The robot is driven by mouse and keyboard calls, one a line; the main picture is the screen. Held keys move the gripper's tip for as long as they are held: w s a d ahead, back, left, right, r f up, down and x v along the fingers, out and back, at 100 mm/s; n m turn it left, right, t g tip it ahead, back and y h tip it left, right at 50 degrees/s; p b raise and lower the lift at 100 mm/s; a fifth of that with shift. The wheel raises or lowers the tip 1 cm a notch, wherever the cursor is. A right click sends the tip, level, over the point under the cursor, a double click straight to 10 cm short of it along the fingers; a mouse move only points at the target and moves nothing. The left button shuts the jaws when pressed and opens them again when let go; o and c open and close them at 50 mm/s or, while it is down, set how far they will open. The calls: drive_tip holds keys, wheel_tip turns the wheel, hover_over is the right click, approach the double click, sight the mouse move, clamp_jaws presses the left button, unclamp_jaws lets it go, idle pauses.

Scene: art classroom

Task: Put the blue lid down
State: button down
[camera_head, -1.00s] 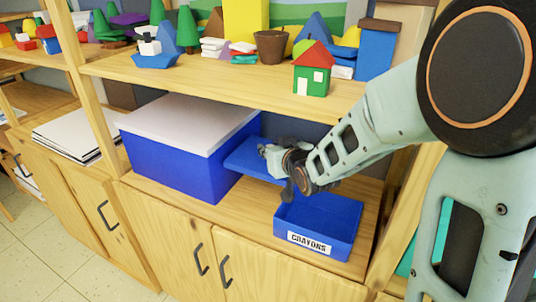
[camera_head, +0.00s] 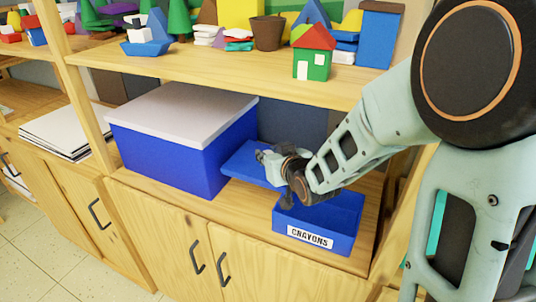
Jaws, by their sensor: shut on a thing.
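The blue lid (camera_head: 243,164) is a flat blue panel on or just above the lower shelf, between the big blue box and the crayon box. My gripper (camera_head: 268,163) is shut on its right part. The fingertips are small in view, and the gripper and wrist hide the lid's right end. The open blue box labelled CRAYONS (camera_head: 318,223) stands on the shelf just right of and in front of the lid. I cannot tell whether the lid's underside touches the shelf.
A large blue box with a white lid (camera_head: 185,140) stands close to the left of the blue lid. The upper shelf (camera_head: 225,75) above holds a toy house (camera_head: 313,55), a brown pot (camera_head: 268,32) and several blocks. White paper (camera_head: 62,133) is stacked at left. Bare shelf shows in front.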

drive_tip(key=shift+f, duration=0.1)
drive_tip(key=c, duration=1.7)
unclamp_jaws()
drive_tip(key=shift+o, duration=0.2)
